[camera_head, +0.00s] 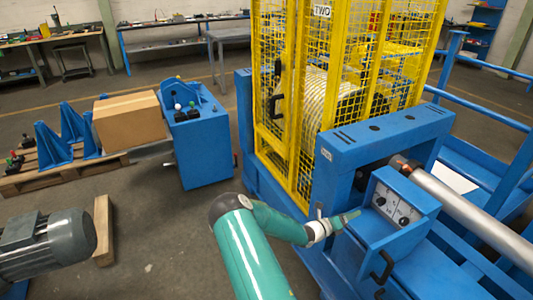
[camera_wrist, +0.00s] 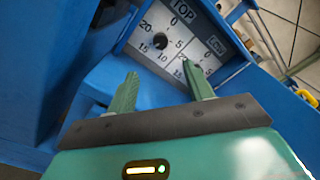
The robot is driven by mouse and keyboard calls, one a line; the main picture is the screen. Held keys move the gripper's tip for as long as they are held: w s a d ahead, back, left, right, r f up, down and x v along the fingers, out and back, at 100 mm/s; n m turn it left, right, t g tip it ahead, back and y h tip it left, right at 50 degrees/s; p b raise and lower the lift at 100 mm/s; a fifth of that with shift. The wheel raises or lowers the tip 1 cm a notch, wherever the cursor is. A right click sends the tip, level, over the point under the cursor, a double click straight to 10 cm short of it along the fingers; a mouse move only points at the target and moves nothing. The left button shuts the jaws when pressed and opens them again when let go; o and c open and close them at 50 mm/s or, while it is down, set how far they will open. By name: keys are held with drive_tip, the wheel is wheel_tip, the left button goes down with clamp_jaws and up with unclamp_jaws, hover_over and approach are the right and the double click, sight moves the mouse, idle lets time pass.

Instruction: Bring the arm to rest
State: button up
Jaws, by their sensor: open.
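My green arm reaches up from the bottom of the head view. My gripper (camera_head: 347,218) is just left of a blue control box (camera_head: 405,235) with a pale dial panel (camera_head: 396,206). In the wrist view my gripper (camera_wrist: 158,85) has its two green fingers apart, with nothing between them. The dial panel (camera_wrist: 196,38) lies beyond the fingertips and carries numbered scales and the word TOP. A dark knob (camera_wrist: 160,42) shows on the left scale. The right fingertip overlaps the right scale in the picture; I cannot tell whether it touches.
A yellow mesh cage (camera_head: 290,100) stands behind the gripper on a blue machine frame (camera_head: 385,135). A metal shaft (camera_head: 465,210) runs at the right. A blue cabinet (camera_head: 203,150), cardboard box (camera_head: 130,121) and grey motor (camera_head: 45,245) are at the left. Open floor lies between.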

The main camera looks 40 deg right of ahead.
drive_tip(key=w+a+r+m+t+y, duration=0.1)
drive_tip(key=a+r+m+y, duration=0.4)
drive_tip(key=a+r+m, duration=0.7)
drive_tip(key=w+a+r+m+y, duration=0.1)
drive_tip(key=a+r+m+y, duration=0.6)
drive_tip(key=a, duration=0.8)
drive_tip(key=s+a+r+m+t+y, duration=0.2)
drive_tip(key=a+r, duration=0.3)
drive_tip(key=a, duration=0.4)
drive_tip(key=s+a+r+m+t+y, duration=0.2)
drive_tip(key=s+a+r, duration=0.3)
drive_tip(key=a, duration=0.4)
drive_tip(key=s+a+r+m+t+y, duration=0.1)
drive_tip(key=s+a+r+m+t, duration=0.2)
drive_tip(key=a, duration=0.6)
wheel_tip(320, 180, up, 2)
drive_tip(key=shift+s+a+r+m+y, duration=0.1)
drive_tip(key=shift+s+a+m+y, duration=0.05)
drive_tip(key=shift+s+m+y, duration=0.2)
drive_tip(key=c, duration=0.3)
drive_tip(key=shift+c, duration=0.2)
